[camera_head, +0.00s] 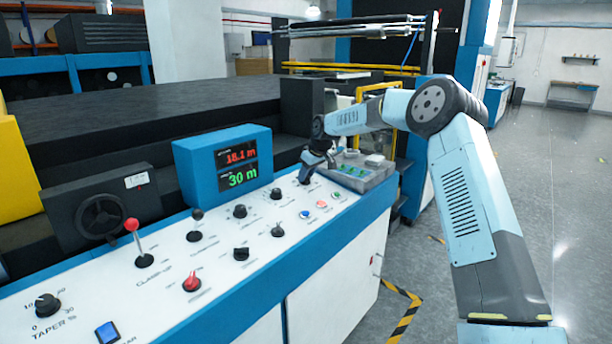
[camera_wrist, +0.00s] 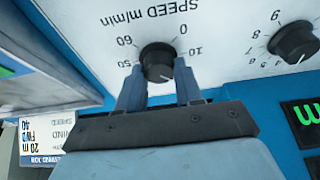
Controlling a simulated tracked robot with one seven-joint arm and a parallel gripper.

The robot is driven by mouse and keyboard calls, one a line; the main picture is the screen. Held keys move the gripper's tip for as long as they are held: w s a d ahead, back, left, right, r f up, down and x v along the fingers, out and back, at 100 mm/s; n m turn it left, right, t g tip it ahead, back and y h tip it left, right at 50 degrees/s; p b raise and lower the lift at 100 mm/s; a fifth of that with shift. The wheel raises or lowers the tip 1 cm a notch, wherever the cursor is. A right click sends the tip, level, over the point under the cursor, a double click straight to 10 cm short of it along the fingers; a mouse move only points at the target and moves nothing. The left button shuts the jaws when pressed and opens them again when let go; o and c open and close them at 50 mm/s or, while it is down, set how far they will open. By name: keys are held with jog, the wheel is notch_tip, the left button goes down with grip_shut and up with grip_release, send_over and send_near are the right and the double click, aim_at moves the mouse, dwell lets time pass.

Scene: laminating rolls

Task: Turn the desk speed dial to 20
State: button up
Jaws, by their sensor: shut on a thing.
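The desk speed dial (camera_wrist: 158,60) is a round black knob on a white panel, under the upside-down print "SPEED m/min". My gripper (camera_wrist: 160,92) is shut on it in the wrist view, one finger on each side. A pale mark on the knob faces my gripper, between the fingers. The numbers 0, 10, 50 and 60 show around it; those between 10 and 50 are hidden. In the head view my gripper (camera_head: 308,172) is at the far end of the white control desk (camera_head: 345,207), where it largely hides the dial.
A blue display box (camera_head: 222,163) reads 18.1 m in red and 30 m in green. Several other knobs, a red-tipped lever (camera_head: 133,226) and coloured buttons sit on the desk. A grey box (camera_head: 362,172) stands close beside my gripper. A job card (camera_wrist: 48,138) shows in the wrist view.

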jog(key=shift+w+d, duration=0.1)
jog(key=shift+d, duration=0.05)
jog(key=o, duration=1)
jog(key=shift+o, duration=0.2)
jog(key=v, duration=1.3)
jog(key=shift+r, duration=0.3)
